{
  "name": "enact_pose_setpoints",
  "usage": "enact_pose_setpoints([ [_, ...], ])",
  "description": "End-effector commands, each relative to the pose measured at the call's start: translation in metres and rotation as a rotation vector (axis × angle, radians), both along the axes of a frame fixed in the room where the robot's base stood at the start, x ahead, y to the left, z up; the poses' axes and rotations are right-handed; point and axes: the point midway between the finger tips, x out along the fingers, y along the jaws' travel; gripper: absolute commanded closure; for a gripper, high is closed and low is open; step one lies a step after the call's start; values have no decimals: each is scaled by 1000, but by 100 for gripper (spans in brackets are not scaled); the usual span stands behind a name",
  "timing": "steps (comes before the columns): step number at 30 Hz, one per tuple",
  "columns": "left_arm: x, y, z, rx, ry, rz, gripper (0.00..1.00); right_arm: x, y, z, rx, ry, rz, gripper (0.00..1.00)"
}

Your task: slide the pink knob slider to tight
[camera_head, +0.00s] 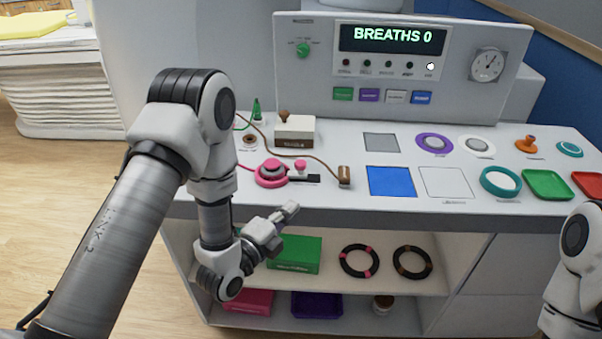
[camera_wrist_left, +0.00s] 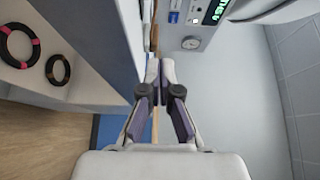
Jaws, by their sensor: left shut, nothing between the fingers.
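The pink knob slider (camera_head: 300,168) is a small pink knob on a black track on the counter top, just right of a round pink-ringed fitting (camera_head: 271,172). The track runs left to right, and the lettering beside it is too small to read. My left gripper (camera_head: 290,211) is shut and empty in front of the counter's front edge, below and apart from the slider. Its closed fingers also show in the left wrist view (camera_wrist_left: 153,72), where the slider is not visible. Part of my right arm shows at the right edge; its gripper is out of frame.
A brown-topped white box (camera_head: 295,131) and a brown plug (camera_head: 344,177) with a cable stand near the slider. A blue square (camera_head: 391,181) lies to the right. The shelf below holds rings and boxes.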

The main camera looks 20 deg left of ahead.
Motion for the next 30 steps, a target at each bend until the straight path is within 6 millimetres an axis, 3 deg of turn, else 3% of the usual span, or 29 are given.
enact_pose_setpoints([
  [8, 28, -7, 10, 0, -16, 0, 100, -1, 0, 6, 0, 2, -1, 60],
  [18, 99, -26, 9, -2, -13, 1, 100, 0, 0, 20, 0, 1, 0, 60],
  [24, 115, 3, 8, -4, -9, 5, 100, 0, 0, 27, 0, 1, -1, 60],
  [30, 118, 10, 6, -2, -8, 2, 100, 0, 0, 28, 0, 1, 0, 60],
])
